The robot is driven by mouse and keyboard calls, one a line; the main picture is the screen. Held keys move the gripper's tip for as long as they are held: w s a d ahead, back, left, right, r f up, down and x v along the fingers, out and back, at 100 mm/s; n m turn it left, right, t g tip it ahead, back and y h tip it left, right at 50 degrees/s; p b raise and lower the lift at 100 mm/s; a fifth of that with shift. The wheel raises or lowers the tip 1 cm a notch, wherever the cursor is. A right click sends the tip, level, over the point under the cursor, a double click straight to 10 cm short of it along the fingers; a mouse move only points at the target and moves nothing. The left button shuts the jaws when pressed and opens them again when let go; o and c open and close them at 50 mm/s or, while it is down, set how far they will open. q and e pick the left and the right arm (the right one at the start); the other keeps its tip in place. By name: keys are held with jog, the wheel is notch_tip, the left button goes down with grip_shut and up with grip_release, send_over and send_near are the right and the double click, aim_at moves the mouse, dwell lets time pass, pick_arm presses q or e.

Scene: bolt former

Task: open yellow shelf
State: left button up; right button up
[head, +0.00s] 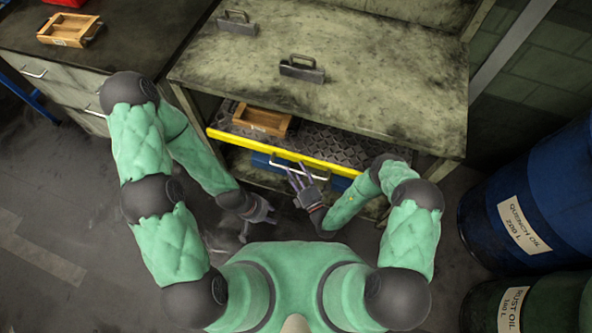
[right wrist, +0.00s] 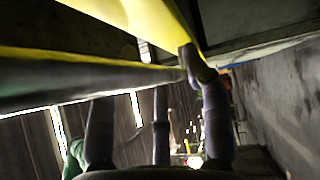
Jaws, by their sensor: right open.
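The yellow shelf (head: 232,135) is a drawer-like shelf with a yellow front edge and dark ribbed plate floor, standing partly out from under the workbench top. A pale bar handle (head: 318,175) is on its front. My right gripper (head: 298,171) is open at this handle, its fingers overlapping it; I cannot tell whether they touch. In the right wrist view, yellow front parts (right wrist: 180,20) fill the top, with the fingers (right wrist: 160,125) below. My left gripper (head: 272,213) hangs lower, apart from the shelf; its finger opening is unclear.
A wooden box (head: 262,121) sits in the shelf. Something blue is below it. The workbench top (head: 370,85) overhangs the shelf and carries two dark handled blocks (head: 301,69). Blue (head: 545,200) and green (head: 545,305) barrels stand at right. A drawer cabinet (head: 60,75) is at left.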

jog(key=shift+w+a+r, duration=0.1)
jog(key=shift+w+a, duration=0.1)
jog(key=shift+w, duration=0.15)
grip_shut()
jog(key=shift+s, duration=0.1)
